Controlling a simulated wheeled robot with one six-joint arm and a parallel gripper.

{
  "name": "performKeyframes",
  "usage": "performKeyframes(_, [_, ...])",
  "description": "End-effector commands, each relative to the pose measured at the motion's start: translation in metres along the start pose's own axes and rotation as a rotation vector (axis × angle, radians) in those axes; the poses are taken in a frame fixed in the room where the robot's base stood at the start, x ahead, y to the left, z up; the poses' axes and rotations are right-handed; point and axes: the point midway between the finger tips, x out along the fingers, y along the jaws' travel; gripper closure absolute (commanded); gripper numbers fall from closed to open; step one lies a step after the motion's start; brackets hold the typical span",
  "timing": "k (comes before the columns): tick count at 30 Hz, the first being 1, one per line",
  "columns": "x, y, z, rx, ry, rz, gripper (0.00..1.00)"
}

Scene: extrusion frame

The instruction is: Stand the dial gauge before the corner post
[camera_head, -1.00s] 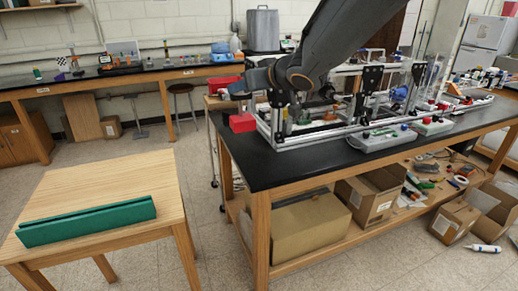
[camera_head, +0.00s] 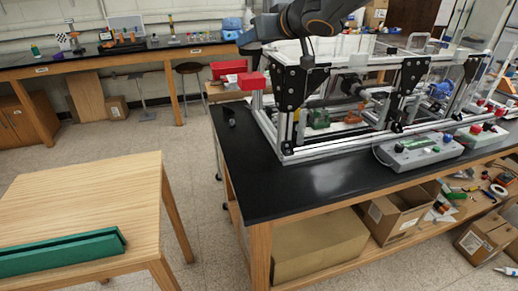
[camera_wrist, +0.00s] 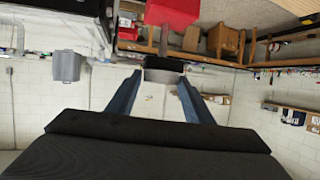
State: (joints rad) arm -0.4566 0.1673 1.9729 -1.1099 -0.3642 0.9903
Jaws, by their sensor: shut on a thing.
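My gripper (camera_wrist: 160,82) shows in the wrist view, its two blue fingers closed on a small grey and dark thing (camera_wrist: 162,75), which appears to be the dial gauge. Its face cannot be made out. In the head view my arm reaches in from the top, and the gripper end (camera_head: 246,44) is above and behind the left end of the extrusion frame (camera_head: 330,152). The held thing is not clear there. The near-left corner post (camera_head: 283,130) stands upright on the black bench, with a dark plate at its top.
A small dark thing (camera_head: 231,117) lies left of the frame. A grey control box (camera_head: 420,153) stands at right. A wooden table (camera_head: 90,205) bears a green channel (camera_head: 60,253).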

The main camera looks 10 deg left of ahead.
Motion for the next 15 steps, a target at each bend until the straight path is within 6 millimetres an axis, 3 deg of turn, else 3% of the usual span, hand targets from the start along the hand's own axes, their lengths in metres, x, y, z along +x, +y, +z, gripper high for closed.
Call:
performKeyframes(4, [0.008, 0.004, 0.020, 0.004, 0.000, 0.002, 1.00])
performKeyframes(15, [0.038, 0.007, 0.098, 0.005, -0.002, 0.002, 1.00])
